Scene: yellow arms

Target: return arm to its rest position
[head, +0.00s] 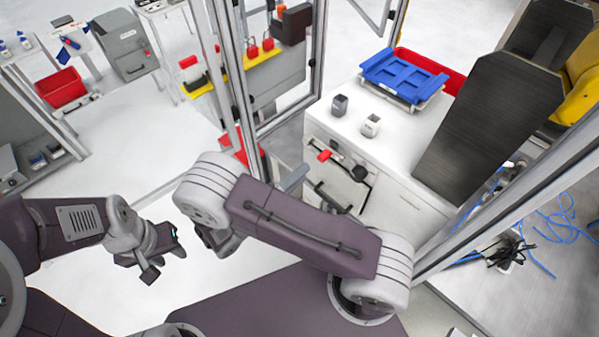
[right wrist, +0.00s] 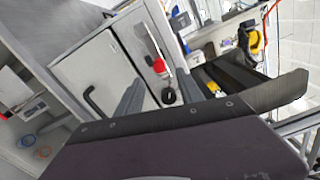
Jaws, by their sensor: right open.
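My right arm (head: 305,225) is bent across the middle of the head view, over the front of the white cabinet. My right gripper (right wrist: 158,98) shows in the right wrist view as two grey fingers, open with nothing between them. A red-handled switch and a round black knob on the cabinet front lie behind the fingers. In the head view my forearm hides most of this gripper. My left gripper (head: 152,256) hangs at the lower left over white floor, clear of any object; its jaw gap is unclear.
Metal frame posts (head: 230,80) stand close behind my right arm. A dark panel (head: 490,115) rises at right.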

